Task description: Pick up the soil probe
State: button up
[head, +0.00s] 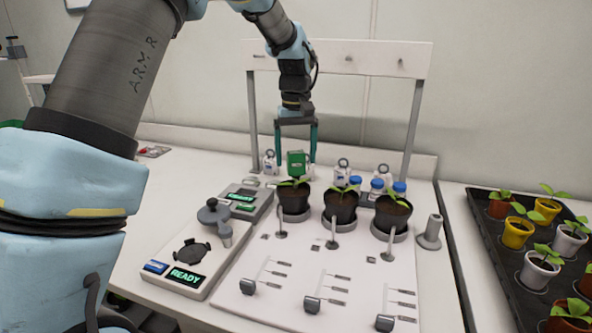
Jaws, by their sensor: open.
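A green boxy head (297,163), which looks like the soil probe, stands upright above the left black pot (294,202). Its lower end is hidden by the plant's leaves, so I cannot tell how it is held up. My gripper (296,159) points down over it from behind, with its two teal fingers apart. In this view the green head shows between the fingertips. I cannot tell whether either finger touches it.
Two more black potted plants (341,208) (391,214) stand to the right on the white board. Small bottles with blue caps (376,187) are behind them. A grey holder (429,234) and a dark seedling tray (487,237) are at right.

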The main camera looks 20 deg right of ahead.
jog(key=shift+c, duration=0.4)
grip_shut()
jog(key=shift+r, duration=0.1)
